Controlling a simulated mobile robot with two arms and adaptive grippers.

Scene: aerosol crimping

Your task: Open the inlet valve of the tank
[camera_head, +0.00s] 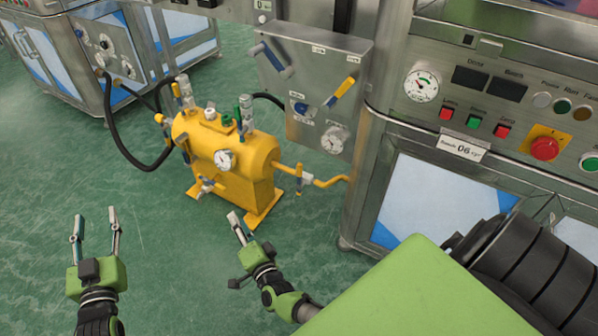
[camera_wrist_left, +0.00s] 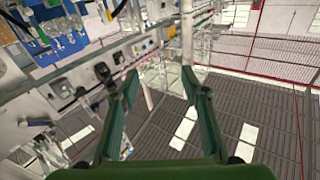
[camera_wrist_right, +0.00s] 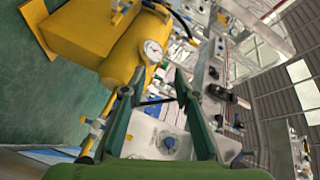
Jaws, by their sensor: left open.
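The yellow tank (camera_head: 245,152) stands on the floor at the picture's middle, with a gauge (camera_head: 224,160) on its front. Small valves sit on its pipes: one at the left end (camera_head: 183,138), one low at the front (camera_head: 207,186), one on the right outlet pipe (camera_head: 301,178). Which is the inlet valve I cannot tell. My right gripper (camera_head: 237,255) is open and empty in front of the tank, apart from it. The tank (camera_wrist_right: 118,55) also shows in the right wrist view, beyond the fingers. My left gripper (camera_head: 96,220) is open and empty over the floor.
A steel panel (camera_head: 312,90) with a yellow handle and gauge stands behind the tank. A steel cabinet (camera_head: 375,165) with buttons and a gauge fills the right. A black hose (camera_head: 128,150) runs from the left machine to the tank. Floor at left is free.

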